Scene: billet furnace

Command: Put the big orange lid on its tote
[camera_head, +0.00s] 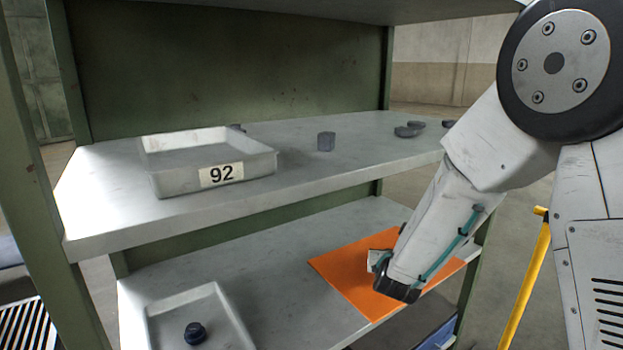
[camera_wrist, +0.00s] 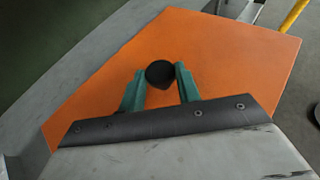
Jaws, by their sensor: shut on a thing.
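The big orange lid (camera_head: 345,268) is a flat rectangular sheet at the right end of the lower shelf. I cannot tell whether it rests on the shelf or hangs just above it. In the wrist view the lid (camera_wrist: 215,50) fills most of the picture, with a round black knob (camera_wrist: 160,70) in its middle. My gripper (camera_wrist: 159,78) has its teal fingers on both sides of the knob and is shut on it. In the head view my arm hides the knob and fingertips. No tote is clearly recognisable; a blue object (camera_head: 440,335) shows partly below the shelf.
A grey tray marked 92 (camera_head: 222,174) and several small dark pieces, one a dark block (camera_head: 326,141), stand on the upper shelf (camera_head: 110,210). A grey tray (camera_head: 157,330) holding a dark knob-like part (camera_head: 195,333) is at the lower left. A yellow rail (camera_head: 527,275) stands at right.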

